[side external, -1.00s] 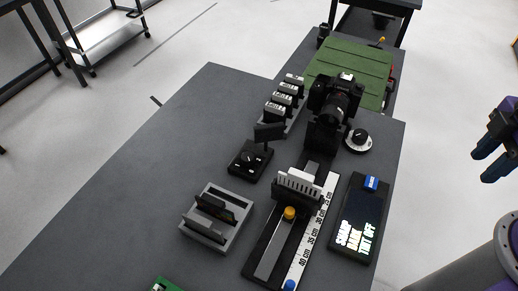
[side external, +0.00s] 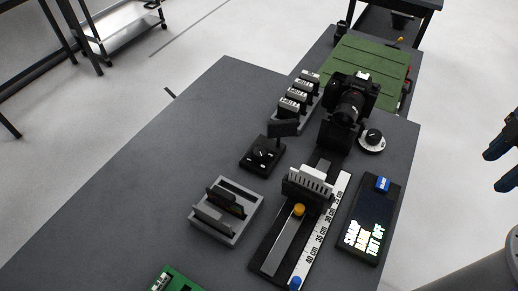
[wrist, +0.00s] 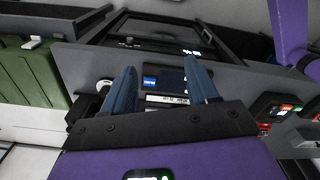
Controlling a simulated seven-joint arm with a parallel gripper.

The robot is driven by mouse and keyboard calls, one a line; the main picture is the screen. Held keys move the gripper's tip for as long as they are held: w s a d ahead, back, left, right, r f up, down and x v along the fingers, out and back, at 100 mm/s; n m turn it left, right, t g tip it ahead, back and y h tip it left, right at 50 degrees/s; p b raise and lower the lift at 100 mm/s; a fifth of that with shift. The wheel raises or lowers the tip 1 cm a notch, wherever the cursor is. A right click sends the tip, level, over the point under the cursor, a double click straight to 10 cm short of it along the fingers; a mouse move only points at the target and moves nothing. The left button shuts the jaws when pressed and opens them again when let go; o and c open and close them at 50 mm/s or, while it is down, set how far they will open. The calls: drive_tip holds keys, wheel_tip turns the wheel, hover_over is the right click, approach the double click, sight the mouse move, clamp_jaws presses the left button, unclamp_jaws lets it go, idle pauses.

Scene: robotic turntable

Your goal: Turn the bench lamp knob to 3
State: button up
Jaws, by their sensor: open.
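A small black box with a round dial knob (side external: 262,154) sits on the grey bench in the side external view. A dark lamp-like head (side external: 284,128) stands just behind it. I take this to be the bench lamp; the dial's numbers are too small to read. My gripper (side external: 503,158) is at the right edge of the side view, partly cut off, away from the box and off the bench. In the wrist view my gripper (wrist: 160,66) has two blue fingers spread apart with nothing between them. I cannot make out the lamp knob in the wrist view.
A camera (side external: 350,98) on a mount, a separate round knob (side external: 373,139), a slide rail with a ruler (side external: 318,232), a lit display panel (side external: 370,220) and a grey slotted holder (side external: 226,210) stand on the bench. The bench's left side is clear.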

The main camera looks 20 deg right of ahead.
drive_tip(key=w+a+r+n+h, duration=0.1)
drive_tip(key=w+a+r+n, duration=0.25)
drive_tip(key=w+a, duration=0.6)
drive_tip(key=n+t+h, duration=0.3)
drive_tip(key=n, duration=0.8)
hover_over(259, 152)
drive_tip(key=s+a, duration=0.5)
wheel_tip(259, 152, down, 4)
drive_tip(key=x, duration=1.7)
drive_tip(key=shift+a+f, duration=0.1)
drive_tip(key=shift+a, duration=0.2)
drive_tip(key=c, duration=1)
drive_tip(key=shift+c, duration=0.2)
